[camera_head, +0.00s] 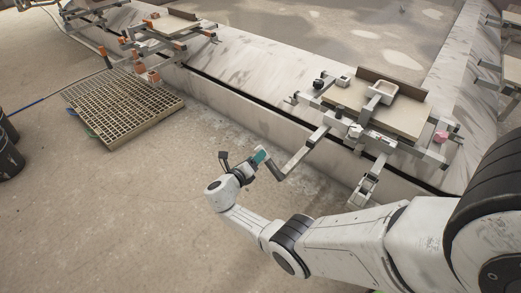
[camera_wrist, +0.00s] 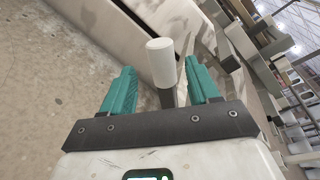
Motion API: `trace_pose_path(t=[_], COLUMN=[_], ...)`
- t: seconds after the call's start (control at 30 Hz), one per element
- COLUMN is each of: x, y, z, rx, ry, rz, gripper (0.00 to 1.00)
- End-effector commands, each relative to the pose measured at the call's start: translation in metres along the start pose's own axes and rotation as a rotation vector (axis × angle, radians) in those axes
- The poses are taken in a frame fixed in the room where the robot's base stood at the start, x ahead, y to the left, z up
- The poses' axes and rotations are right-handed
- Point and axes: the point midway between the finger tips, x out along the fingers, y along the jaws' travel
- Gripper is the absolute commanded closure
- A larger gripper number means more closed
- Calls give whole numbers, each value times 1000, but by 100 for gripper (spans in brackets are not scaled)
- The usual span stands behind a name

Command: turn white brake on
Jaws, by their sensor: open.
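My gripper (camera_head: 262,160) is open, with its teal fingers at the outer end of a grey lever (camera_head: 303,154). The lever sticks out from the nearer carousel station towards the floor. In the wrist view, a white cylindrical handle (camera_wrist: 162,62) on a grey stem shows between the two teal fingers of my gripper (camera_wrist: 158,76). There is a gap on the left side, and the right finger looks close to the stem. I cannot tell whether it touches. The handle is mostly hidden by my gripper in the head view. I cannot tell the brake's state.
The station's board (camera_head: 372,107) carries a metal frame and clamps, with a pink knob (camera_head: 441,137) at its right. The pale carousel wall (camera_head: 240,104) runs behind the lever. A slatted pallet (camera_head: 122,103) lies at the left. The floor (camera_head: 120,210) before my arm is clear.

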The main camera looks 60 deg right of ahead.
Motion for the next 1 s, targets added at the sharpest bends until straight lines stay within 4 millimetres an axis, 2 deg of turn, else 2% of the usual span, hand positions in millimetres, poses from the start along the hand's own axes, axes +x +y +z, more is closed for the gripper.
trace_pose_path(t=[0.1,0.3,1.0], x=[-21,-38,-39], y=[-1,0,0], z=[2,0,-1], rx=[-2,-1,-1], ry=[-2,-1,0], rz=[2,1,0], gripper=[40,40,40])
